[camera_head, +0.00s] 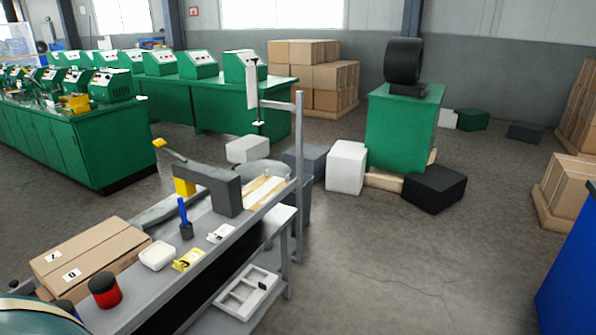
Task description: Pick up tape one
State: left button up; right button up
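No roll in view is clearly marked as tape one. A red and black round item (105,291), possibly a roll, stands at the front left of the grey workbench (215,261). A yellow item (188,259), possibly a tape dispenser, lies on the bench to its right, beyond a white dish (157,255). A small white item (221,233) lies farther along. Neither of my grippers shows in the head view.
Cardboard boxes (95,249) with white labels sit at the bench's left. A blue-handled tool (184,219) and a grey block-shaped frame (228,196) stand on the bench. A post (299,165) rises at its far end.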

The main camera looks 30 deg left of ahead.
aim_at(246, 191)
jog(key=i+u, duration=0.2)
jog(key=i, duration=0.3)
jog(key=i+l+u, duration=0.15)
jog(key=i, duration=0.35)
jog(key=i+l+u, duration=0.2)
jog(key=i, duration=0.3)
jog(key=j, duration=0.1)
